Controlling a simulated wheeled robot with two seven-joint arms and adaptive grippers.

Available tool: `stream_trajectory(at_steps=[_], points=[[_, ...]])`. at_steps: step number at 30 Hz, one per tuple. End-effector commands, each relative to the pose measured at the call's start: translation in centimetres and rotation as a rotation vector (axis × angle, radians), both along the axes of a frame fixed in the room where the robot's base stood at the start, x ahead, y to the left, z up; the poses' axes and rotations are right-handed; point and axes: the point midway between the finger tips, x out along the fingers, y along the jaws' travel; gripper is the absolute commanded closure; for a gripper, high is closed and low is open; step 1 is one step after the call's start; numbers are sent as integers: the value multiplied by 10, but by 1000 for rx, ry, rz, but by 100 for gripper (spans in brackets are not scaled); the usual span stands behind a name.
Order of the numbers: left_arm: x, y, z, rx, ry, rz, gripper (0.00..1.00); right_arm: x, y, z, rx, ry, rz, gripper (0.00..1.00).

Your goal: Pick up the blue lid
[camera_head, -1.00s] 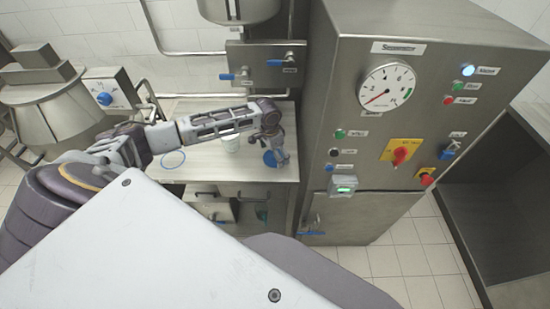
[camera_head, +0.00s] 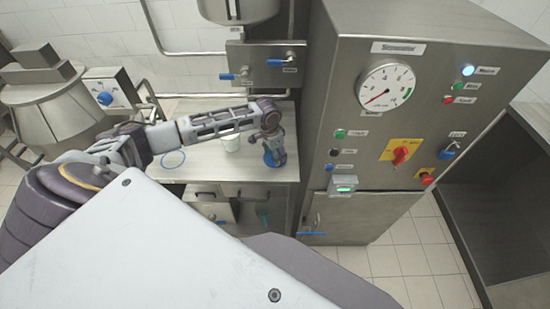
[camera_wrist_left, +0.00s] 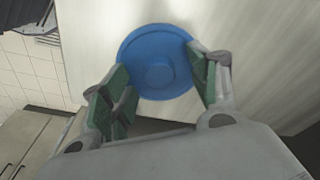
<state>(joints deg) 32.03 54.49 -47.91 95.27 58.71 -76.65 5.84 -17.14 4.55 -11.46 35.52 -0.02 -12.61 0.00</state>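The blue lid (camera_head: 268,160) lies on the steel counter, near the foot of the big cabinet. In the left wrist view the lid (camera_wrist_left: 155,62) is round and flat with a raised disc in its middle. My left gripper (camera_head: 275,156) is over it, pointing down. In the wrist view the left gripper's (camera_wrist_left: 156,62) green-padded fingers are apart, one on each side of the lid. The right finger pad overlaps the lid's edge in the picture; I cannot tell whether it touches. My right gripper is not in view.
A blue ring (camera_head: 173,159) lies further left. The steel cabinet (camera_head: 375,130) with gauge and switches rises close on the right. Blue-handled valves (camera_head: 275,62) are on the panel behind.

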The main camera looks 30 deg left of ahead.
Motion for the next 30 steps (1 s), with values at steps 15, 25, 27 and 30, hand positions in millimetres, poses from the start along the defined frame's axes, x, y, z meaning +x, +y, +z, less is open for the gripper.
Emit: stream_trajectory(at_steps=[15, 25, 27, 30], points=[[-3, 0, -4, 2, 7, 0, 59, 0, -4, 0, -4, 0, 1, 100], [-3, 0, -5, 2, 9, 0, 61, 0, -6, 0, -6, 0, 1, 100], [-4, 0, -4, 2, 10, 0, 61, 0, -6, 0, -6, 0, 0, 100], [-3, 0, -1, 2, 10, 0, 66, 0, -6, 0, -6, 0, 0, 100]])
